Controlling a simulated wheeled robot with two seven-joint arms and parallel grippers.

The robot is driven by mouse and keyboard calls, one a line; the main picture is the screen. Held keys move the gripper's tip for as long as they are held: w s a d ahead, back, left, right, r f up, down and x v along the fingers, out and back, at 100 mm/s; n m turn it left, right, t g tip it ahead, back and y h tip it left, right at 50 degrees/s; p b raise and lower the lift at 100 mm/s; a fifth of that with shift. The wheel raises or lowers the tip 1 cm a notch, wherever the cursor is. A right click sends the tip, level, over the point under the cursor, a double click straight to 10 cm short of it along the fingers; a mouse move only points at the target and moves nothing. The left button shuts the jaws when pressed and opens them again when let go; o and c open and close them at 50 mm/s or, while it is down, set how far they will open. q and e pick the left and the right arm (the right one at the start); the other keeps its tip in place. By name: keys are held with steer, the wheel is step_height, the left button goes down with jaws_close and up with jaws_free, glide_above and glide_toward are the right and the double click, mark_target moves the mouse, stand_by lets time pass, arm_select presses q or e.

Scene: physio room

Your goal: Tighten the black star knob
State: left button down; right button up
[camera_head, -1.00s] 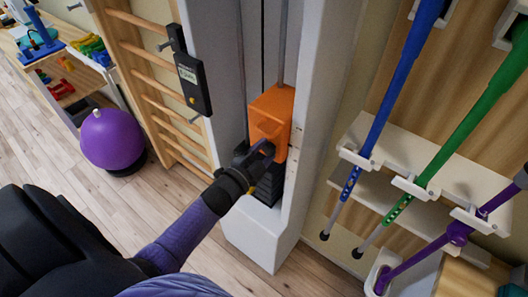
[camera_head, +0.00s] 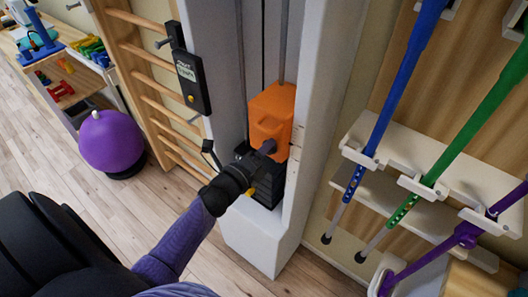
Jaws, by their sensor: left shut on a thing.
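My left gripper (camera_head: 262,158) is shut at the lower front of the orange block (camera_head: 272,108) on the white column. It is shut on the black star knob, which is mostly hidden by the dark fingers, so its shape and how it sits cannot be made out. The purple-sleeved left arm reaches up from the bottom left. My right gripper is not in view.
Dark weight plates (camera_head: 270,185) sit below the orange block inside the white column (camera_head: 318,110). Wooden wall bars and a black hand-held device (camera_head: 192,82) are to the left. Blue, green and purple crutches hang at the right. A purple ball (camera_head: 111,142) rests on the floor.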

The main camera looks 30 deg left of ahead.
arm_select(q)
steer(key=m+b, duration=0.2)
steer(key=m, duration=0.3)
steer(key=shift+m, duration=0.4)
steer(key=shift+r+m, duration=0.1)
steer(key=shift+m, duration=0.2)
steer(key=shift+c, duration=0.8)
jaws_free()
steer(key=s, duration=1)
steer(key=shift+a+b, duration=0.35)
steer(key=shift+b, duration=0.05)
